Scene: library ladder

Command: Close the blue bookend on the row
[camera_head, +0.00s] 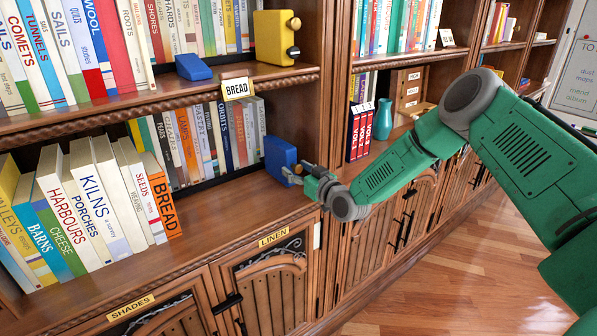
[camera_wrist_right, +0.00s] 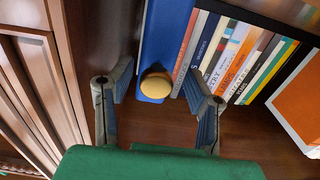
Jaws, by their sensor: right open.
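The blue bookend (camera_head: 281,158) stands at the right end of the lower shelf, by the upright divider. In the wrist view its blue face (camera_wrist_right: 168,40) carries a round yellowish knob (camera_wrist_right: 155,84). My right gripper (camera_head: 296,174) is at its front; in the wrist view the open fingers (camera_wrist_right: 160,102) lie on either side of the knob, with no clear contact. The front row of leaning books (camera_head: 92,205) ends with the orange BREAD book (camera_head: 162,196), with bare shelf between it and the bookend. My left gripper is not in view.
A back row of books (camera_head: 205,135) stands behind, reaching close to the bookend. The divider (camera_head: 325,120) is close to my right gripper. A blue wedge (camera_head: 193,67) and a yellow bookend (camera_head: 273,38) sit on the shelf above. A teal vase (camera_head: 382,119) stands in the right bay.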

